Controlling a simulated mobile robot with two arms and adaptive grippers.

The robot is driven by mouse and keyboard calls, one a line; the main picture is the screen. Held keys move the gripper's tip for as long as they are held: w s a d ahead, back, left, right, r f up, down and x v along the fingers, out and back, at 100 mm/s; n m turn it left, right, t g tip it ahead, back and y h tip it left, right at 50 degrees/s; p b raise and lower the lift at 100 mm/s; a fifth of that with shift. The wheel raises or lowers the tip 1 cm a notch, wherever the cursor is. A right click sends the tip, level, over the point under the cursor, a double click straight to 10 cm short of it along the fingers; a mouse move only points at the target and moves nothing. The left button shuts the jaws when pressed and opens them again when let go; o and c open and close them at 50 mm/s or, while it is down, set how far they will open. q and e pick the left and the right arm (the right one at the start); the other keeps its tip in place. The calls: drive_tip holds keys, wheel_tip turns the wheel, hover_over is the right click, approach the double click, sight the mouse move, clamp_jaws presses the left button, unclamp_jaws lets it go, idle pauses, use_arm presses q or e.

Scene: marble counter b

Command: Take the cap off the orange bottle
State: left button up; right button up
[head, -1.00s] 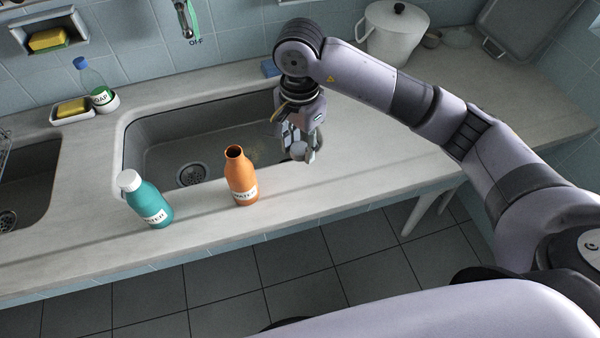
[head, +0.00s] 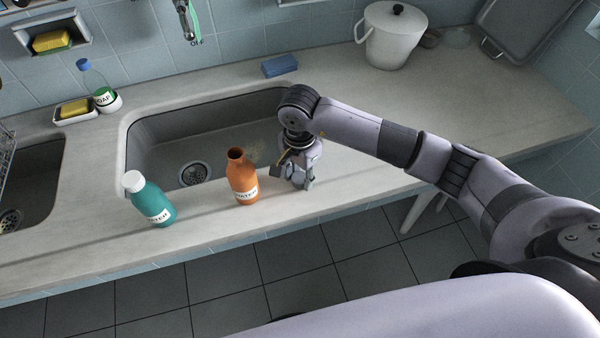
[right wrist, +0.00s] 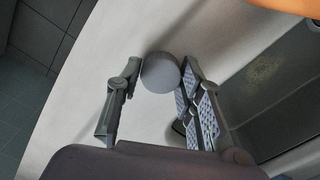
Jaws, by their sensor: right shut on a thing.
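The orange bottle (head: 242,178) stands upright on the counter in front of the sink, its dark mouth open with no cap on it. Part of it also shows at the top right of the right wrist view (right wrist: 292,5). My right gripper (head: 298,184) points down just right of the bottle, close to the counter, apart from the bottle. In the right wrist view it is shut on a round grey cap (right wrist: 160,74), held between the fingertips. Whether the cap touches the counter I cannot tell. In the head view the fingers mostly hide the cap. My left gripper is out of view.
A teal bottle (head: 150,199) with a white cap stands left of the orange one. The sink (head: 142,140) lies behind them. A blue sponge (head: 280,66), a white pot (head: 392,38) and a soap bottle (head: 103,96) are farther back. The counter right of my gripper is clear.

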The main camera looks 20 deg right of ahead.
sight(300, 177)
drive_tip(key=shift+f, duration=0.15)
drive_tip(key=o, duration=1.3)
drive_tip(key=shift+r, duration=0.65)
wheel_tip(300, 177, up, 11)
drive_tip(key=b, duration=0.2)
drive_tip(key=shift+b, duration=0.3)
